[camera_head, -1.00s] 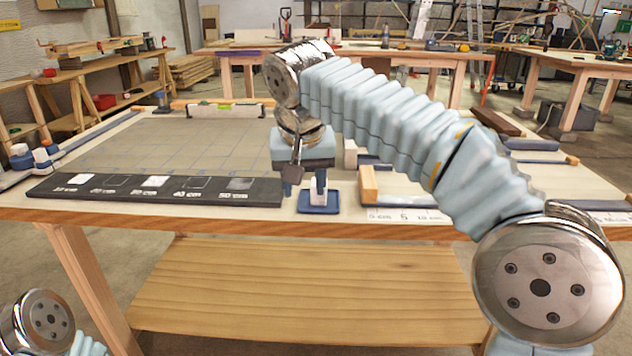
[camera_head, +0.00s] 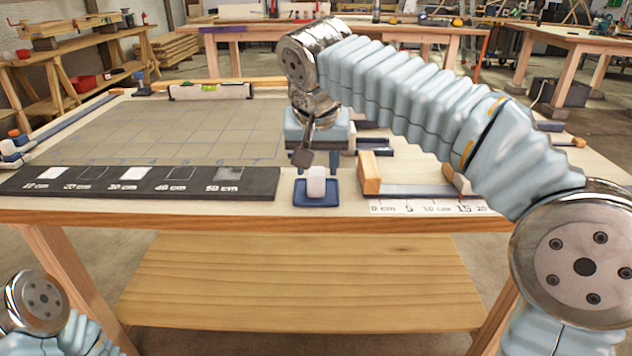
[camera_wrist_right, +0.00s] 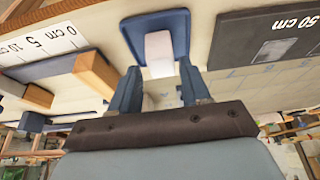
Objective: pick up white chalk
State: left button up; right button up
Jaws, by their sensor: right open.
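The white chalk (camera_head: 316,184) is a short pale block standing in a small blue tray (camera_head: 318,203) near the front edge of the workbench. In the right wrist view the chalk (camera_wrist_right: 159,52) and blue tray (camera_wrist_right: 136,46) are just beyond the fingertips. My right gripper (camera_head: 320,160) is open and empty, just behind and above the chalk in the head view. Its two blue fingers (camera_wrist_right: 159,78) point toward the tray, with the chalk lined up with the gap between them. My left gripper is out of view; only part of my left arm shows at the lower left.
A dark board with labelled squares (camera_head: 140,183) lies left of the tray. A ruler strip (camera_head: 425,207) and wooden block (camera_head: 370,172) are to its right. A gridded grey mat (camera_head: 180,130) and a spirit level (camera_head: 210,91) lie behind.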

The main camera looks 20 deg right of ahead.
aim_at(316, 171)
jog(key=x, duration=0.4)
jog(key=shift+f, duration=0.2)
jog(key=c, duration=0.9)
jog(key=shift+o, duration=0.2)
jog(key=shift+r, duration=0.15)
jog(key=shift+r, duration=0.25)
notch_tip(316, 171, up, 3)
jog(key=shift+s+a+r, duration=0.1)
jog(key=shift+s+a, duration=0.05)
jog(key=s+a+r, duration=0.2)
jog(key=s+r, duration=0.7)
jog(key=s, duration=0.4)
jog(key=shift+s, duration=0.25)
